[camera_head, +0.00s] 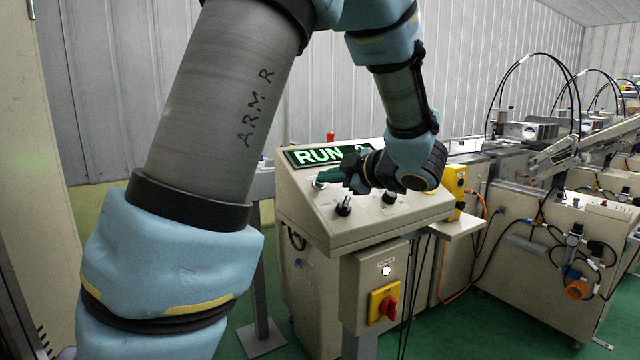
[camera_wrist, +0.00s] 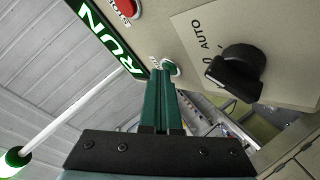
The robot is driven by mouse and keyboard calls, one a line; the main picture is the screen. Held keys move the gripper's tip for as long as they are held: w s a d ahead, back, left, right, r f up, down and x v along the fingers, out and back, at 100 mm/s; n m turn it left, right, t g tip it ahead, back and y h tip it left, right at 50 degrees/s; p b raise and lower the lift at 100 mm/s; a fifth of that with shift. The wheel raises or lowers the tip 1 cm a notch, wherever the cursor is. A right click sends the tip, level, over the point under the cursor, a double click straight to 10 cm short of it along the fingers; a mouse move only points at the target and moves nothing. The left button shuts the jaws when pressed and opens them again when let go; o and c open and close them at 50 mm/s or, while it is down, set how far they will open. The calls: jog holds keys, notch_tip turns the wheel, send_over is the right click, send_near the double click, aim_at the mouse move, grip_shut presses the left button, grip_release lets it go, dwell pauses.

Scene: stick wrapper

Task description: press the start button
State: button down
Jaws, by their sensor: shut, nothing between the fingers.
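The start button (camera_wrist: 172,69) shows in the wrist view as a pale round rim at the tip of my gripper, its face mostly hidden by the fingers. My gripper (camera_wrist: 163,68) has its green fingers shut together, with nothing between them. The fingertips are at the button and appear to touch it; how far it is pressed in cannot be told. In the head view my gripper (camera_head: 322,178) reaches left over the sloped control panel (camera_head: 360,231), its tips at the panel's left side. A lit green display reading RUN (camera_head: 318,155) stands above the panel.
A black AUTO knob (camera_wrist: 237,72) sits right of the fingers and a red stop button (camera_wrist: 127,7) above them in the wrist view. Below the panel is a box with a red-and-yellow switch (camera_head: 384,303). Machines with hoses (camera_head: 556,243) stand to the right.

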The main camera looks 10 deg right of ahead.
jog(key=shift+s+d+r+p, duration=0.2)
jog(key=shift+s+r+p, duration=0.15)
jog(key=shift+r+p, duration=0.35)
jog(key=r+p, duration=0.1)
jog(key=s+r+p, duration=0.1)
jog(key=r, duration=0.1)
jog(key=s+d+r+p, duration=0.1)
jog(key=p, duration=0.1)
jog(key=shift+r, duration=0.2)
jog(key=shift+s, duration=0.1)
dwell(0.7)
